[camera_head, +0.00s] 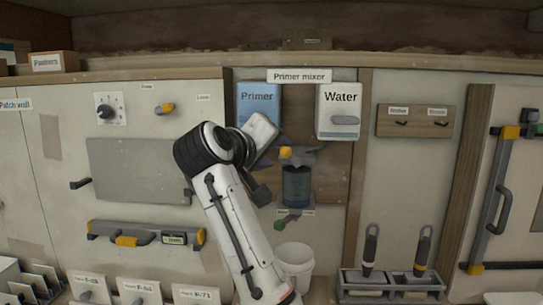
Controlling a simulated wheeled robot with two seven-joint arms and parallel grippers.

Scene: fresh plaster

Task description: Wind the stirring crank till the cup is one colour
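The primer mixer holds a clear cup (296,188) with dark blue contents; whether the colour is even is too small to tell. Just above the cup is the stirring crank, with a yellow knob (286,153) at its left and a grey bar running right. My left arm reaches up from the bottom and bends toward the mixer. My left gripper (277,157) is at the crank, close to the knob. Its fingers are dark and partly hidden by my wrist, so its grip does not show. My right gripper is not in view.
A blue Primer tank (258,101) and a white Water tank (338,110) hang above.

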